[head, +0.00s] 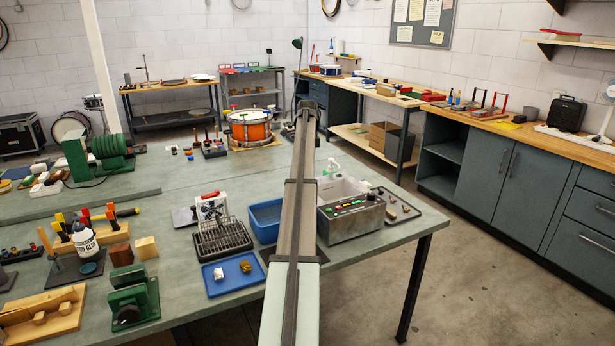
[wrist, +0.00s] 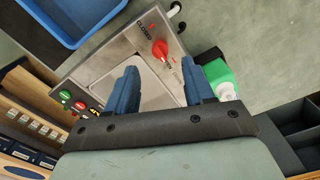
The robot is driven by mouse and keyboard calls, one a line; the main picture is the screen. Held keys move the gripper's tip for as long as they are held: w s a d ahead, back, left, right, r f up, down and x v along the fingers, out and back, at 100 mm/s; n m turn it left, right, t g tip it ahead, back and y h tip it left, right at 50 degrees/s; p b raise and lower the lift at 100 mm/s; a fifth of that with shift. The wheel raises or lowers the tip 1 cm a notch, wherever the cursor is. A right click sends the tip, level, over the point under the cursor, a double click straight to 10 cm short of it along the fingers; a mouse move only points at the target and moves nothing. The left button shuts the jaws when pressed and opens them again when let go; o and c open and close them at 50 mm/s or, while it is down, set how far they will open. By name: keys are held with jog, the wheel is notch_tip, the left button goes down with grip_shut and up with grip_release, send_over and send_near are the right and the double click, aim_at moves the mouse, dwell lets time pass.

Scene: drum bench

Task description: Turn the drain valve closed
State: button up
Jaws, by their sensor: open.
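The drain valve is a red knob (wrist: 160,49) on the steel panel of the cleaner, in the wrist view, top centre. The word CLOSED is printed to its upper left and a second label, probably OPEN, to its lower right. Which way the knob points is too small to tell surely. The steel cleaner (head: 350,221) also shows in the head view, right of my arm; the knob cannot be made out there. My gripper (wrist: 160,82) is open and empty, its two blue fingers apart below the knob in the picture, not touching it. The head view does not show the fingers.
A blue tub (head: 265,218) stands left of the cleaner, with a wire basket (head: 222,236) and a blue tray (head: 232,272) beyond. A green-and-white bottle (wrist: 218,76) is close to my right finger. Green and red buttons (wrist: 66,97) sit on the cleaner's panel.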

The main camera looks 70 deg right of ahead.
jog(key=shift+f, duration=2.85)
grip_shut()
